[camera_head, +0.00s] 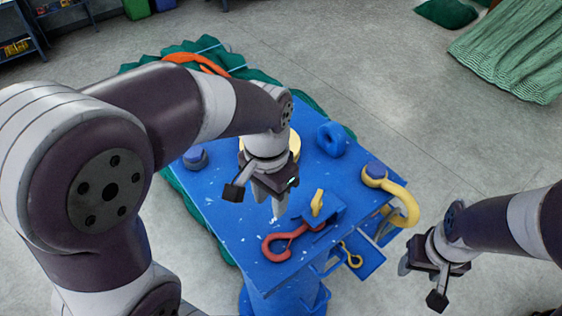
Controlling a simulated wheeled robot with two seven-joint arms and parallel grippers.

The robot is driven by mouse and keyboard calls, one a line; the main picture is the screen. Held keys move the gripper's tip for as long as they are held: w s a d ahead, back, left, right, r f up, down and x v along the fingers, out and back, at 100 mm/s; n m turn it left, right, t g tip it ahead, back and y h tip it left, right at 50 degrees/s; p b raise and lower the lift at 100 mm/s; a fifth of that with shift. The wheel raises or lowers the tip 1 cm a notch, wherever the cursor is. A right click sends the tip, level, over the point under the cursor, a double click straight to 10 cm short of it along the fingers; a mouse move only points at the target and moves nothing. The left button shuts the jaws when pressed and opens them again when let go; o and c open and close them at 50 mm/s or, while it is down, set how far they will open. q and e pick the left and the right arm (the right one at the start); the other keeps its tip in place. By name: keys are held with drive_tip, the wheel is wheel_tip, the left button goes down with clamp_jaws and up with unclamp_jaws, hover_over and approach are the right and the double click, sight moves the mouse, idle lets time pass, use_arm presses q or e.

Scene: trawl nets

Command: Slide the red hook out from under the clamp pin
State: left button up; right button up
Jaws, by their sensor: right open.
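The red hook (278,246) lies on the blue table (232,222) near its front edge. Its curved end is at the left, and its shank runs right to a blue clamp block (325,212). A yellow piece (317,203) stands on that block. The pin itself is too small to make out. My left gripper (275,202) points down above the table, just behind the red hook and apart from it. Its finger gap is not clear. My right gripper (426,272) is open and empty, off the table's right side.
A large yellow hook (404,207) hangs over the table's right edge, by a blue knob. A small yellow hook (350,254) is at the front edge. A blue ring (332,139) lies at the back. Green netting (314,106) drapes behind the table.

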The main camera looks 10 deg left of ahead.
use_arm(q)
drive_tip(key=b, duration=0.4)
hover_over(272, 239)
drive_tip(key=f, duration=0.5)
drive_tip(key=shift+w+a+f, duration=0.15)
drive_tip(key=shift+w, duration=0.25)
drive_tip(key=f, duration=0.2)
drive_tip(key=f+p, duration=0.1)
drive_tip(key=f, duration=0.1)
drive_tip(key=f+p, duration=0.1)
drive_tip(key=f, duration=0.1)
drive_tip(key=shift+s, duration=0.35)
drive_tip(key=shift+w+f, duration=0.15)
drive_tip(key=shift+f, duration=0.3)
use_arm(e)
drive_tip(key=shift+s+f, duration=0.4)
drive_tip(key=shift+f, duration=0.3)
use_arm(q)
drive_tip(key=shift+s, duration=0.2)
clamp_jaws()
